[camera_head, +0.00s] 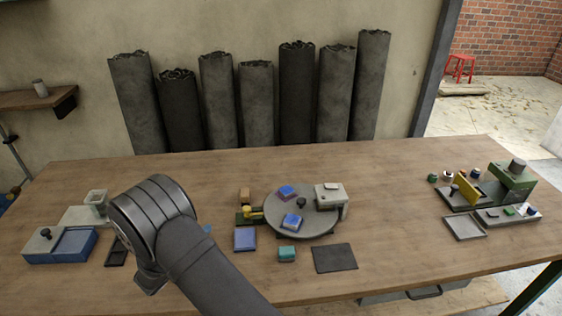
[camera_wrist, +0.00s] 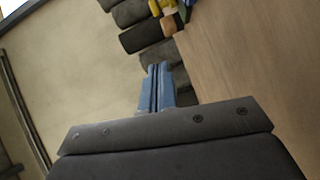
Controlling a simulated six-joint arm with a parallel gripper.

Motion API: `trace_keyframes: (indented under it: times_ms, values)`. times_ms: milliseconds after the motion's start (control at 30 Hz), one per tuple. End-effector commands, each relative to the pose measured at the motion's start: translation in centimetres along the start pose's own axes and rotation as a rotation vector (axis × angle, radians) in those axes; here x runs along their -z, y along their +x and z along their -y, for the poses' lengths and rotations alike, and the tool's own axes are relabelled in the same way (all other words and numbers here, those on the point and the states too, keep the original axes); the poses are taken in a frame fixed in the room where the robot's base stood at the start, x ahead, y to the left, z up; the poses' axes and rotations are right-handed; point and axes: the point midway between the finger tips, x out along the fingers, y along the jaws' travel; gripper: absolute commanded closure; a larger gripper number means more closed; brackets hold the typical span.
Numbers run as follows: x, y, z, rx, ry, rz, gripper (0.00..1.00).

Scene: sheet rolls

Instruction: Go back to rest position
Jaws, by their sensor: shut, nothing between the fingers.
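My gripper shows in the wrist view (camera_wrist: 157,88), where its two blue fingers lie side by side, shut, with nothing between them. In the head view my dark grey arm reaches up from the bottom edge over the left half of the table, and its wrist hides the fingers. The wooden table (camera_head: 390,180) shows at the right in the wrist view too. The wrist view looks along the fingers toward the wall and the dark rolls, and the fingers touch nothing that I can see.
A round turntable (camera_head: 300,232) with blue blocks and a grey box (camera_head: 331,196) stands mid-table. A blue-grey box (camera_head: 60,246) is at the left, a green machine (camera_head: 513,182) at the right. Several dark rolls (camera_head: 297,95) lean on the wall. The table between turntable and green machine is mostly bare.

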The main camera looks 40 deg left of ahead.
Motion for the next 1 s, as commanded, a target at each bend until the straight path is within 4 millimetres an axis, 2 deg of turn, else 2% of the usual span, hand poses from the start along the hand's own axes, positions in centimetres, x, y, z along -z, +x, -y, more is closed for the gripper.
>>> trace_keyframes:
  times_ms: [233, 367, 467, 867, 1000]
  values:
    - [0.0, 0.1, 0.0, 0.000, 0.000, 0.000, 1.00]
    - [0.0, 1.0, 0.0, 0.000, 0.000, 0.001, 1.00]
    - [-0.1, 2.3, 0.0, 0.001, 0.000, 0.002, 1.00]
    - [-0.2, 10.2, 0.0, -0.001, 0.000, 0.003, 1.00]
    - [-1.7, 11.7, -0.1, 0.000, -0.001, 0.005, 1.00]
